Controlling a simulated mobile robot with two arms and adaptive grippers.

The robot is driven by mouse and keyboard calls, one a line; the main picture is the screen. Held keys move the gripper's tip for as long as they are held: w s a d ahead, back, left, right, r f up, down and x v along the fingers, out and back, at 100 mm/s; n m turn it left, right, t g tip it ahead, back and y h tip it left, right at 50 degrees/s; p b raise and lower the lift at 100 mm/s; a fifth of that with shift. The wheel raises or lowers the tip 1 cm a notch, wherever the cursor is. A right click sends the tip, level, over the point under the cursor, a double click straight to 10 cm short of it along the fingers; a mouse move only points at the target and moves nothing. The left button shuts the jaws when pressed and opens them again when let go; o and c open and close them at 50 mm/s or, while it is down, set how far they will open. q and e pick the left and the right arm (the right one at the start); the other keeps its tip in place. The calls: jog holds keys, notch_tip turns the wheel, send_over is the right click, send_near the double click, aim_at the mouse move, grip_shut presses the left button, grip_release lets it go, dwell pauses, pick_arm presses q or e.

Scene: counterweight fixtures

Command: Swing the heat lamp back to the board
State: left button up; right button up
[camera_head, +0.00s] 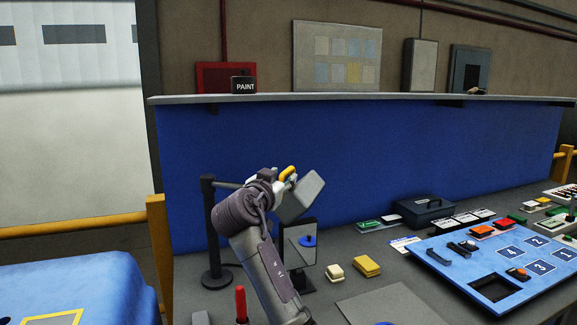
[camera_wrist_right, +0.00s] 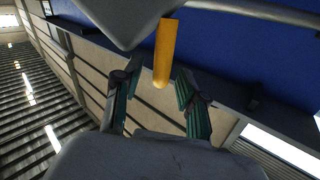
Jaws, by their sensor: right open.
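The heat lamp has a dark post (camera_head: 208,225) on a round base, a thin side arm and a grey square head (camera_head: 302,197) with a yellow handle (camera_head: 287,173). The head hangs tilted in front of the blue back panel. My right gripper (camera_head: 281,181) is up beside the head at the handle. In the right wrist view the handle (camera_wrist_right: 165,55) reaches down between the two spread, open fingers (camera_wrist_right: 156,88); I cannot tell whether either touches it. A blue board (camera_head: 500,270) with numbered squares lies at the right of the bench. My left gripper is not in view.
A blue panel (camera_head: 350,150) stands behind the bench. A small upright mirror-like plate (camera_head: 299,245), cream and yellow blocks (camera_head: 367,266) and a red-handled tool (camera_head: 241,305) are near my right arm. A dark box (camera_head: 427,212) is farther back.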

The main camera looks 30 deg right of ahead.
aim_at(288, 171)
jog(key=p+x, duration=0.1)
jog(key=x, duration=0.4)
grip_shut()
dwell(0.3)
